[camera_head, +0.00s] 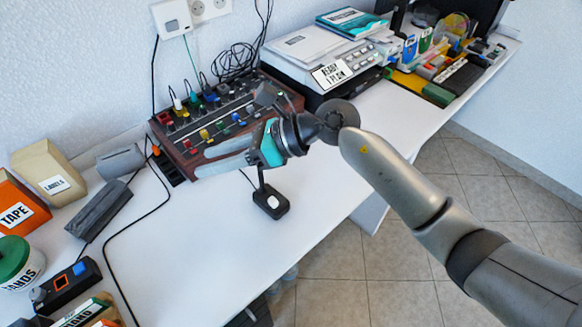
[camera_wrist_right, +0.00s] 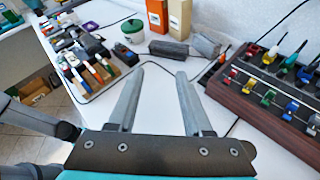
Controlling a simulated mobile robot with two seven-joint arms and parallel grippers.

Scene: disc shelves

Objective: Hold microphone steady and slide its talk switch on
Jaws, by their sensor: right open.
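The microphone (camera_head: 271,202) stands on the white desk near its front edge. Its black base has a white round spot on top, probably the switch; its setting is too small to tell. A thin dark stem rises from the base, and its upper part is hidden behind my right gripper. My right gripper (camera_head: 195,161) reaches in from the right, above and behind the base, with its fingers pointing left near the mixer's front. In the right wrist view its two fingers (camera_wrist_right: 161,72) are apart with nothing between them. My left gripper is not in view.
The mixing console (camera_head: 240,117) stands behind my right gripper; it also shows in the right wrist view (camera_wrist_right: 285,95). A printer-like device (camera_head: 330,62) stands further right. Boxes, a green-lidded tub (camera_head: 14,257) and dark cases fill the left. The desk's front middle (camera_head: 200,245) is mostly clear.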

